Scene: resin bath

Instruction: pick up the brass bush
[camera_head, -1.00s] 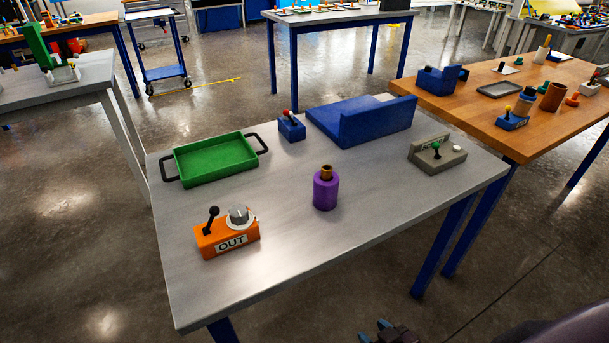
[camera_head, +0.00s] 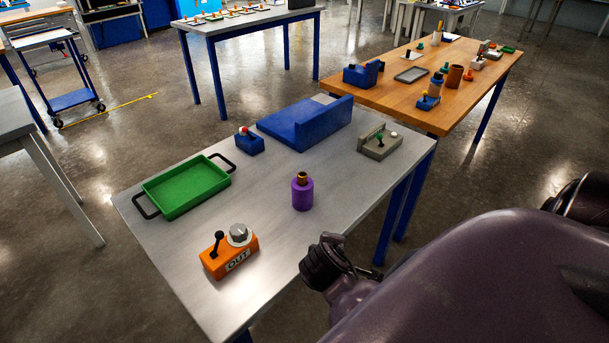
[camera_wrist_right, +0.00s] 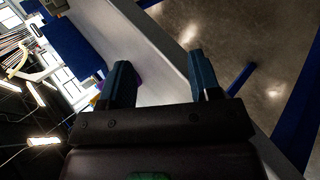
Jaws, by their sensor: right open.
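The brass bush (camera_head: 302,177) is a small brass-coloured ring on top of an upright purple cylinder (camera_head: 302,195) near the middle of the grey table (camera_head: 225,225). My right gripper (camera_head: 325,262) is at the table's near right edge, in front of the purple cylinder and apart from it; its fingertips are hard to make out there. In the right wrist view my right gripper (camera_wrist_right: 160,68) has its two fingers apart with nothing between them. A bit of purple (camera_wrist_right: 138,80) shows behind the left finger there; the bush cannot be made out. My left gripper is not in view.
An orange OUT box (camera_head: 228,256) with lever and knob stands at the near left.

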